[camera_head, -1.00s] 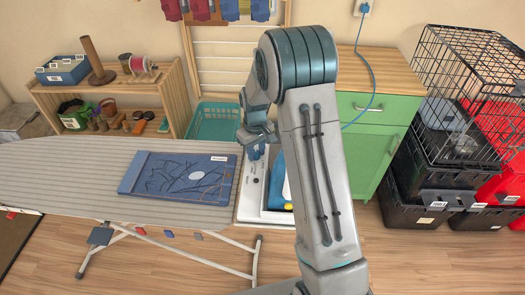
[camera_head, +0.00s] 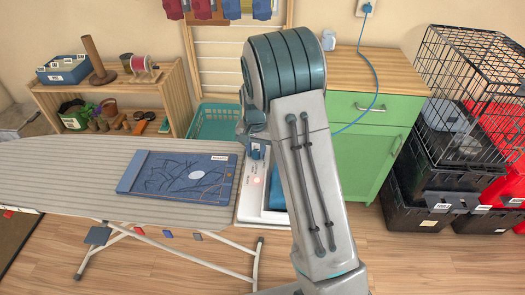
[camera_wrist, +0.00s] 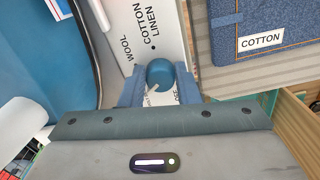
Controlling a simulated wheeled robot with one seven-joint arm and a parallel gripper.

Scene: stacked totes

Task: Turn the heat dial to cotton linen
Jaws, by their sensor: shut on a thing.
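The heat dial (camera_wrist: 160,73) is a round blue knob on a white panel (camera_wrist: 130,20) in the wrist view. My gripper (camera_wrist: 159,88) is shut on the dial, one blue finger on each side. In the head view my gripper (camera_head: 257,150) is small and partly hidden by my arm, over the white panel (camera_head: 250,208) at the board's right end.
A blue iron-like body (camera_wrist: 40,60) lies left of the panel in the wrist view. A folded blue cloth (camera_head: 180,177) lies on the striped ironing board (camera_head: 60,165); a COTTON tag (camera_wrist: 262,41) shows close by. A green cabinet (camera_head: 365,150) and a wire crate (camera_head: 465,90) stand right.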

